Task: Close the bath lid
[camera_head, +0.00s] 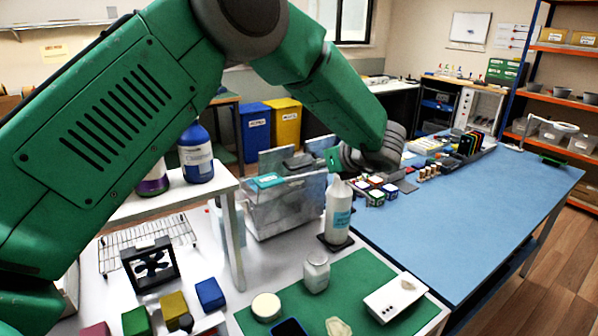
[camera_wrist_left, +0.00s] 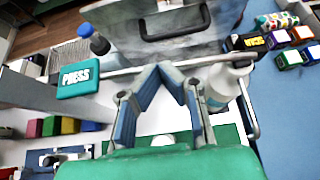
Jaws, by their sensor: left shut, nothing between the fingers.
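The bath (camera_head: 284,212) is a grey, see-through box on the white bench, left of a white bottle. Its lid (camera_head: 275,160) shows as a grey panel standing raised at the back of the box. In the left wrist view the lid (camera_wrist_left: 190,48) fills the top, with a dark handle (camera_wrist_left: 174,24). My left gripper (camera_head: 312,161) is above the bath, close to the lid. In the left wrist view its fingers (camera_wrist_left: 172,70) meet at the tips, empty, in front of the lid; I cannot tell whether they touch it. My right gripper is not in view.
A teal PRESS block (camera_wrist_left: 78,78) is at the bath's edge. The white bottle (camera_head: 338,212) stands close right of the bath. A small jar (camera_head: 316,271) and a green mat (camera_head: 352,275) are in front. A shelf with bottles (camera_head: 196,152) is left. The blue table (camera_head: 470,210) is largely clear.

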